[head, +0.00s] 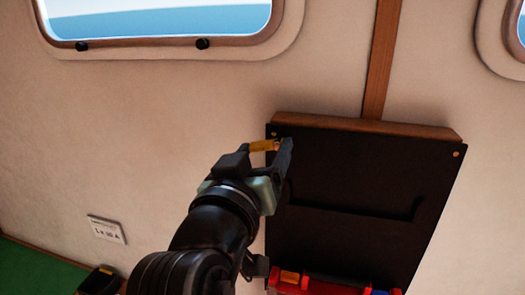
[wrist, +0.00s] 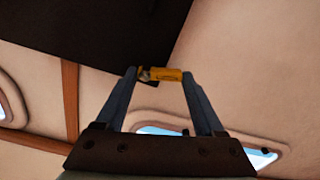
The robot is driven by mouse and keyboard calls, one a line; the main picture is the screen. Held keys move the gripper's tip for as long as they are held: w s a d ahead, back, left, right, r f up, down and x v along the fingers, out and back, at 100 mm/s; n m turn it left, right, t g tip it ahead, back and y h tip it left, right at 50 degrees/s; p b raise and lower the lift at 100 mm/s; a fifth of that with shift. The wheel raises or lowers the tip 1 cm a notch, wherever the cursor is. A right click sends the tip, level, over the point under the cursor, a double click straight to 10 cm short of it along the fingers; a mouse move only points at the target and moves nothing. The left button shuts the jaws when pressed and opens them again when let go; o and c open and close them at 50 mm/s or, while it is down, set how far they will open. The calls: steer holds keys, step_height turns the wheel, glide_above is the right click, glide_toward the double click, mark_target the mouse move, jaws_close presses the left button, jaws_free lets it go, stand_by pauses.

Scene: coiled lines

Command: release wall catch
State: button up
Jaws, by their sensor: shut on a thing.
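The wall catch (head: 262,145) is a small orange-yellow piece at the top left corner of a black panel (head: 360,170) on the wall. My gripper (head: 267,148) is shut on this catch. In the wrist view the catch (wrist: 166,75) lies crosswise between the two fingertips of my gripper (wrist: 158,75), with a small metallic part at its left end. The panel's dark face (wrist: 100,35) is just above and left of it there. I cannot tell whether the catch still touches the panel.
A wooden strip (head: 380,127) runs along the panel's top, below a vertical wooden batten (head: 383,60). A window (head: 160,20) is at upper left. A wall plate (head: 106,229) is low on the left. Red items (head: 318,287) sit at the panel's bottom.

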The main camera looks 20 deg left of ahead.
steer(key=shift+c, duration=0.3)
steer(key=shift+r+m, duration=0.25)
steer(key=shift+m, duration=1.35)
steer(key=o, duration=1.4)
steer(key=shift+c, duration=0.2)
steer(key=s+b, duration=1.2)
steer(key=s, duration=0.1)
